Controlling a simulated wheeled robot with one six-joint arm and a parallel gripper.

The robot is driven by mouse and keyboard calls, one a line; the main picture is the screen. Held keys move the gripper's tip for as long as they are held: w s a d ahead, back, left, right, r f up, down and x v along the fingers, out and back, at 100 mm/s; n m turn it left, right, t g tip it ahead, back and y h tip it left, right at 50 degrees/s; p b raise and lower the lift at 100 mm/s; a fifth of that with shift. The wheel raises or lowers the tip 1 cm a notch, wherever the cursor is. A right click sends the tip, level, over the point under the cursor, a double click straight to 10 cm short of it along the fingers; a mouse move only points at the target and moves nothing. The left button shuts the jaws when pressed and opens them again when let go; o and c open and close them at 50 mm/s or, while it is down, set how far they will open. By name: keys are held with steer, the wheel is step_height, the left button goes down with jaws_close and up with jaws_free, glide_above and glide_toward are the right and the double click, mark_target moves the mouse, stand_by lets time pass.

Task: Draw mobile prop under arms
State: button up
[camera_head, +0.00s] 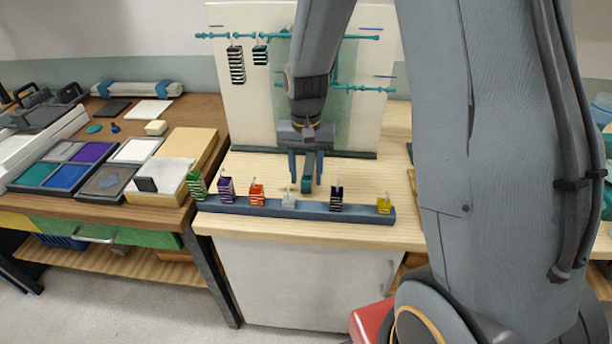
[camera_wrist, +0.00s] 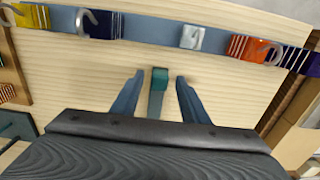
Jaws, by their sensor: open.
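A teal upright piece (camera_head: 309,178), which looks like the prop, stands on the pale wooden table. Its top also shows in the wrist view (camera_wrist: 158,77). My gripper (camera_head: 305,184) points down with its two blue-grey fingers apart. In the wrist view the fingers (camera_wrist: 157,88) lie either side of the teal piece, with a visible gap on each side. Behind, a cream board (camera_head: 247,110) carries teal arms (camera_head: 357,88). My arm hides the board's middle.
A blue-grey rail (camera_head: 312,209) in front holds several hooked blocks, among them an orange one (camera_head: 257,194), a pale one (camera_head: 289,201) and a yellow one (camera_head: 383,205). Colour trays (camera_head: 68,176) are on the left bench.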

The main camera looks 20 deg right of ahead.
steer(key=shift+r+b, duration=0.7)
steer(key=shift+r, duration=2.85)
